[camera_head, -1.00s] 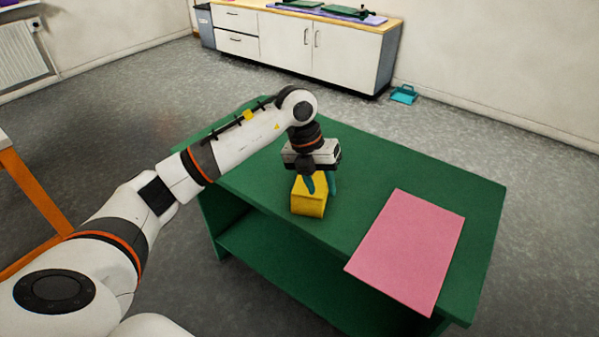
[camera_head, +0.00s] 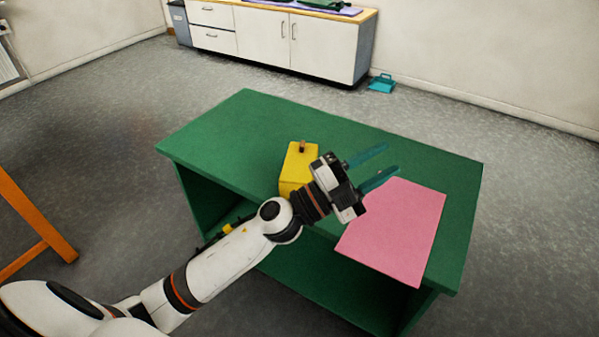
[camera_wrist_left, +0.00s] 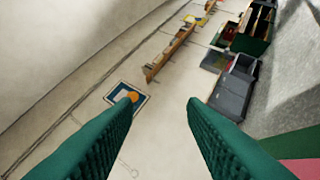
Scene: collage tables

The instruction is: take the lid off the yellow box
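The yellow box (camera_head: 297,165) stands on the green table (camera_head: 240,125), with its lid on and a small brown knob (camera_head: 302,147) on top. My left gripper (camera_head: 382,168) is open and empty, to the right of the box and above the table. Its teal fingers point right, away from the box. In the left wrist view the fingers (camera_wrist_left: 163,125) are wide apart with nothing between them. The gripper and wrist hide the lower right part of the box. My right gripper is not in view.
A pink sheet (camera_head: 395,235) lies on the table's right part, below the gripper. The table's back and left are clear. A white cabinet (camera_head: 265,38) stands by the far wall, with a teal dustpan (camera_head: 382,84) on the floor beside it.

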